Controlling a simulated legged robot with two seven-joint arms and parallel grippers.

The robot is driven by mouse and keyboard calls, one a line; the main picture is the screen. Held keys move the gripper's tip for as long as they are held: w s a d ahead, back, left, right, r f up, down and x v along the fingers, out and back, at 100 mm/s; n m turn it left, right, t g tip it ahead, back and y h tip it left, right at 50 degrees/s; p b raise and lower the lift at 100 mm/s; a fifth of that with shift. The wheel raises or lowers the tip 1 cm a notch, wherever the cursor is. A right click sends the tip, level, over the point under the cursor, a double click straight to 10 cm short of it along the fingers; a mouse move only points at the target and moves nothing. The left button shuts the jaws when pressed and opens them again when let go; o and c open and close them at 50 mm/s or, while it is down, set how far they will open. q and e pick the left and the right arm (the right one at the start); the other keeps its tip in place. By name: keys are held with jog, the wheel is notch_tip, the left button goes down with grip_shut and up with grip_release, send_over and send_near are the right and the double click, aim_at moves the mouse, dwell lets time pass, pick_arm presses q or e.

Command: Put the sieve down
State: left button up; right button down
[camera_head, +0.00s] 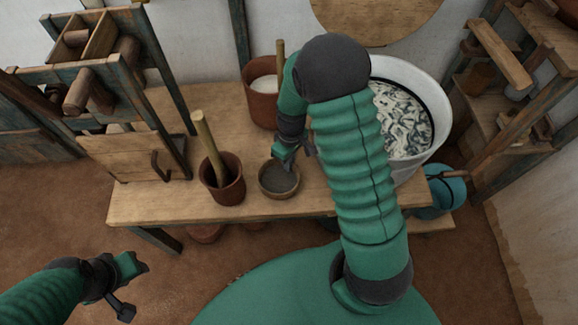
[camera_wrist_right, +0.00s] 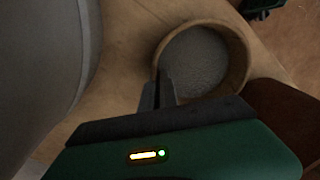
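The sieve (camera_head: 279,180) is a small round tray with a wooden rim and a grey mesh or fill. It is at the bench's front edge, level; whether it touches the bench is hard to tell. My right gripper (camera_head: 290,154) is at its far rim. In the right wrist view, the fingers (camera_wrist_right: 158,93) are close together with the near rim of the sieve (camera_wrist_right: 243,58) between them, so it looks shut on the rim. My left gripper (camera_head: 132,287) is low at the left, over the floor, with its fingers apart and empty.
On the wooden bench (camera_head: 145,206), a brown pot with a stick (camera_head: 225,188) stands just left of the sieve. A brown pot of white stuff (camera_head: 262,105) stands behind. A large white tub (camera_head: 437,95) stands right, partly behind my arm. A wooden frame (camera_head: 125,60) rises left.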

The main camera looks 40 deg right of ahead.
jog(key=shift+f, duration=0.75)
jog(key=shift+r, duration=0.15)
pick_arm(q)
jog(key=shift+d+f, duration=0.1)
jog(key=shift+f, duration=0.3)
pick_arm(e)
jog(key=shift+d, duration=0.1)
jog(key=c, duration=1.6)
grip_release()
